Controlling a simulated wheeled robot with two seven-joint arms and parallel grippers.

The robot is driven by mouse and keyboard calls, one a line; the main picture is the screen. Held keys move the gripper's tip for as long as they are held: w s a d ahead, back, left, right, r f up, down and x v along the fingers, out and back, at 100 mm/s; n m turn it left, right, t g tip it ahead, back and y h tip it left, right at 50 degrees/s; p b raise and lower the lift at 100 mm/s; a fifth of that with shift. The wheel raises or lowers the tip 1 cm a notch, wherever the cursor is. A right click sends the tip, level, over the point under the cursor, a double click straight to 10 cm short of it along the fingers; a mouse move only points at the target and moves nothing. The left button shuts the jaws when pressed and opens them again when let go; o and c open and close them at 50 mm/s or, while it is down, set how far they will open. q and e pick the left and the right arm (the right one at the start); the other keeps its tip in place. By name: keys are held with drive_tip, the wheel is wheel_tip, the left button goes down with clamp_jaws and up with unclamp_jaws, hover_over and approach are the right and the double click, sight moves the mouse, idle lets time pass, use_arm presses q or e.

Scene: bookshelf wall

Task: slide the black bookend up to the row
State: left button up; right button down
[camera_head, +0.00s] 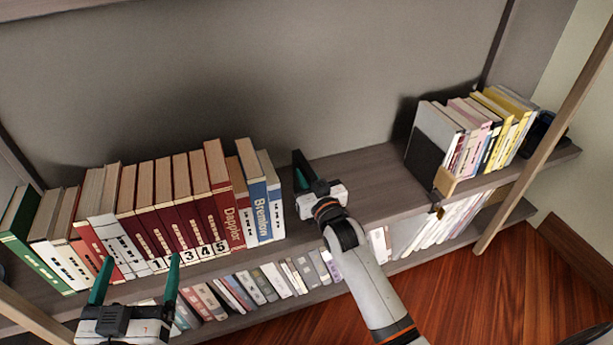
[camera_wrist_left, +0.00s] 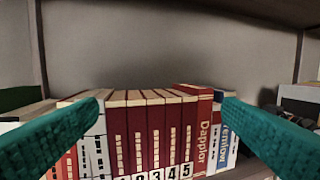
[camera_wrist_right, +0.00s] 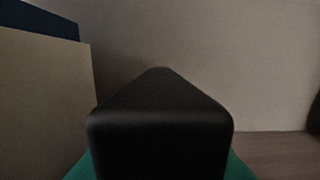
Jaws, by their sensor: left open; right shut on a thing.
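The black bookend (camera_wrist_right: 160,125) fills the middle of the right wrist view, between green fingertips low at its sides. My right gripper (camera_head: 303,172) is shut on it, on the shelf just right of the row. The row of books (camera_head: 190,195) ends at the right in a blue book and a pale one (camera_head: 270,195). A narrow gap shows between that end and the gripper; I cannot tell whether the bookend touches. My left gripper (camera_head: 140,262) is open and empty in front of the row's left part.
The shelf (camera_head: 370,185) is bare right of my right gripper, up to a second book group (camera_head: 480,130) with a dark panel and a wooden block (camera_head: 445,182) at its left end. A lower shelf holds more books (camera_head: 265,285). Wooden posts (camera_head: 550,130) stand at the sides.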

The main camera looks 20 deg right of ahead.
drive_tip(key=shift+a, duration=0.1)
drive_tip(key=c, duration=1.2)
unclamp_jaws()
drive_tip(key=shift+s, duration=0.2)
use_arm(q)
drive_tip(key=s+a+f+g+y+p, duration=0.2)
drive_tip(key=s+a+f+g+p, duration=0.1)
drive_tip(key=f+g, duration=0.4)
wheel_tip(320, 180, down, 3)
drive_tip(key=shift+s+f+g+y, duration=0.15)
drive_tip(key=shift+s+g+y, duration=0.2)
drive_tip(key=shift+s, duration=0.45)
use_arm(e)
drive_tip(key=s, duration=1.1)
drive_tip(key=shift+s+d, duration=0.3)
drive_tip(key=shift+d, duration=0.15)
